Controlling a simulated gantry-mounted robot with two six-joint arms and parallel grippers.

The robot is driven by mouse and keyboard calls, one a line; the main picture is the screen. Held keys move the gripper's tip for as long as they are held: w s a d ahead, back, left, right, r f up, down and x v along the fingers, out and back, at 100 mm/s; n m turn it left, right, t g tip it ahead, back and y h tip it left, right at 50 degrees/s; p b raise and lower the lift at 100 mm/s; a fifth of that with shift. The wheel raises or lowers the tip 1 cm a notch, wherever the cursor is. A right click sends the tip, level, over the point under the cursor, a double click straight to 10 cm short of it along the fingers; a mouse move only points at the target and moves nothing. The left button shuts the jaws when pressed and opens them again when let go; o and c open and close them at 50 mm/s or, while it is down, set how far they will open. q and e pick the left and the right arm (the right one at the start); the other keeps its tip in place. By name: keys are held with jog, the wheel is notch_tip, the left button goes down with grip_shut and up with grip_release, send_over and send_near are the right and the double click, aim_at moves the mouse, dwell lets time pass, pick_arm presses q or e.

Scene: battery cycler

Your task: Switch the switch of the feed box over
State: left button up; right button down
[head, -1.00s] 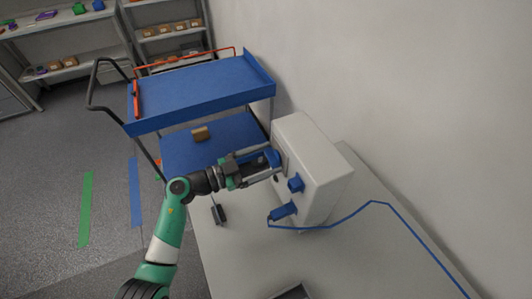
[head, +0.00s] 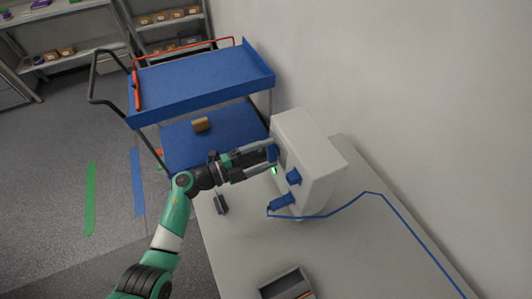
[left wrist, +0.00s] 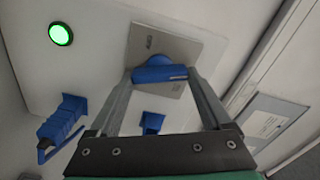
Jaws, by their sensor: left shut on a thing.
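The feed box (head: 318,150) is a white box on the table beside the wall. Its blue switch handle (head: 273,152) is on the face toward my left arm. In the left wrist view the switch handle (left wrist: 162,73) sits on a grey plate (left wrist: 172,48), lying almost level across the picture. My left gripper (head: 271,157) is shut on the handle, with one finger at each end. A round green lamp (left wrist: 60,34) on the box is lit; it also shows in the head view (head: 274,170). My right gripper is not in view.
Two blue connectors (head: 293,177) (head: 282,203) stick out of the box, and a blue cable (head: 345,204) runs right across the table (head: 345,255). A small dark object (head: 221,204) and an open tray (head: 271,291) are nearby. A blue cart (head: 205,85) stands behind.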

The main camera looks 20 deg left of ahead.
pick_arm(q)
jog(key=m, duration=0.4)
jog(key=shift+f, duration=0.15)
jog(key=shift+b, duration=0.3)
jog(key=o, duration=1.2)
jog(key=shift+c, duration=0.2)
jog(key=shift+s, duration=0.1)
jog(key=shift+s+a, duration=0.15)
jog(key=shift+a, duration=0.1)
jog(key=p+v, duration=0.2)
jog(key=v, duration=0.9)
